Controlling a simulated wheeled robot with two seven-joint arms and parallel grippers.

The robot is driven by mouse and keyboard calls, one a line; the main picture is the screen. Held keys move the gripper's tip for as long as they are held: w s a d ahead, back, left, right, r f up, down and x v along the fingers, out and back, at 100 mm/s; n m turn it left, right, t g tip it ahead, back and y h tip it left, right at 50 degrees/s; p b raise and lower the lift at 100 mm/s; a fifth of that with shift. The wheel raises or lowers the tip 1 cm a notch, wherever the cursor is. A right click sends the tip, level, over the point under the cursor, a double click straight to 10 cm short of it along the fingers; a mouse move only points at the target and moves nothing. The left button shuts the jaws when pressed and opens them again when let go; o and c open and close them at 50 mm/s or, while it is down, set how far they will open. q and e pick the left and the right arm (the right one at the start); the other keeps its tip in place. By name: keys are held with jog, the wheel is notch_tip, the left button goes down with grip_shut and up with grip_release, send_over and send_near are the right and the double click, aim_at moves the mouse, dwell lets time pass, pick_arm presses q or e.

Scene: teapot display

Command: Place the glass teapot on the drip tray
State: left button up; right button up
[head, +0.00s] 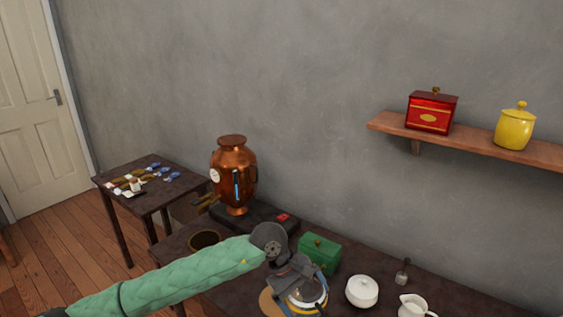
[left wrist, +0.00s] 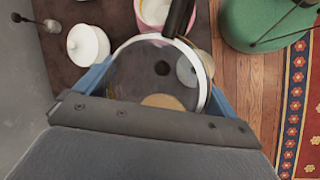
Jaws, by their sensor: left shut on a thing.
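The glass teapot (head: 307,299) is at the bottom of the head view, on the dark table, partly hidden by my gripper. In the left wrist view the teapot (left wrist: 137,75) shows from above with a pale rim and a dark handle. My left gripper (head: 297,290) is shut on it, with blue fingers on both sides of its body. A tan round mat (head: 268,303) shows beside and under the teapot; I cannot tell whether they touch. A round dark dish with a brass-coloured rim (head: 206,239), apparently the drip tray, lies below the copper urn's tap. My right gripper is not in view.
The copper urn (head: 233,178) stands on a dark base behind the dish. A green box (head: 320,254), white lidded bowl (head: 362,292) and white jug (head: 413,306) stand near the teapot. A side table (head: 155,200) with small items is at left. The wall shelf is higher up.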

pick_arm(q)
jog(key=m, duration=0.1)
jog(key=m+g, duration=0.1)
jog(key=shift+s+a+m, duration=0.3)
jog(key=shift+a+m, duration=0.1)
jog(key=w+a+f+m, duration=0.1)
jog(key=a, duration=1.2)
jog(key=w+a+f+m+g+y, duration=0.1)
jog(key=a+f, duration=0.1)
jog(key=a, duration=1.1)
jog(key=shift+f, duration=0.3)
